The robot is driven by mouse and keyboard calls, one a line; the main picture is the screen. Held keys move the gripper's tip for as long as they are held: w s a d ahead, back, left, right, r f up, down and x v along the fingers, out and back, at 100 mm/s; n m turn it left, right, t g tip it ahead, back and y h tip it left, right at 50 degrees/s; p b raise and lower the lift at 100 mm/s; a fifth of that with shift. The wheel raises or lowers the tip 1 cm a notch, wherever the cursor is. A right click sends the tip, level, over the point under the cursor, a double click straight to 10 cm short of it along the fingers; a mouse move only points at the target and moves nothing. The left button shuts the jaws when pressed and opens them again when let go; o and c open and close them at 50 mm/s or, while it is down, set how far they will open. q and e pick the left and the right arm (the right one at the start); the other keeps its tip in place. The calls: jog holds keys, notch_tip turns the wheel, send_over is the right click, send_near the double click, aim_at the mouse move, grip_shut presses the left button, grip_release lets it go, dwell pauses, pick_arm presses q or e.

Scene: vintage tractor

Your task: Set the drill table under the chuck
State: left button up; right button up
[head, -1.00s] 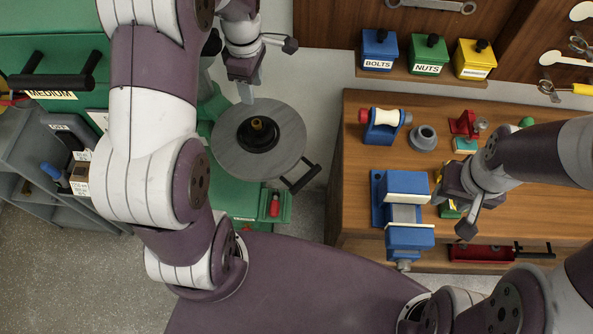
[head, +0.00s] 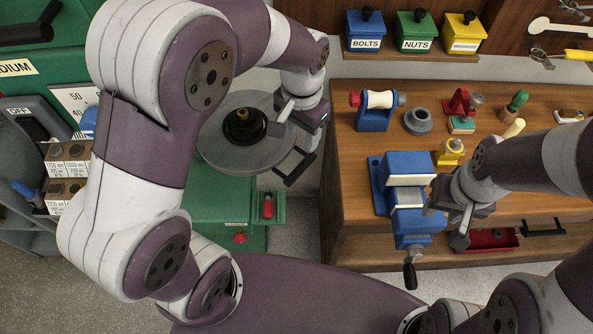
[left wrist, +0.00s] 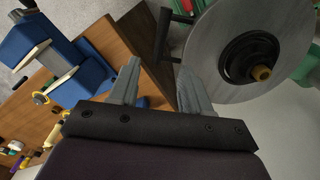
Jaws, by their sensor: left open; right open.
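The drill table is a round grey disc (head: 215,145) at left-centre of the head view, with a black hub and brass tip in its middle. A black handle (head: 295,167) sticks out at its lower right. The disc (left wrist: 215,60) and the handle (left wrist: 162,35) also show in the left wrist view. My left gripper (head: 298,125) is open and empty at the disc's right edge, near the handle, which lies just beyond the gap between the fingers (left wrist: 155,85). My right gripper (head: 446,222) is open beside the blue vise (head: 405,165).
The green drill press (head: 210,205) with a switch box and a scale stands at left. The wooden bench (head: 345,190) at right holds the vise and several small coloured parts. Blue, green and yellow bins stand behind it. A narrow floor gap separates press and bench.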

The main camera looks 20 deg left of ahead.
aim_at(300, 167)
pick_arm(q)
notch_tip(300, 167, down, 12)
jog(key=shift+w+r+p, duration=0.1)
jog(key=shift+p, duration=1.1)
jog(key=shift+w+a+f, duration=0.1)
jog(key=shift+f, duration=0.2)
jog(key=shift+c, duration=0.3)
grip_shut()
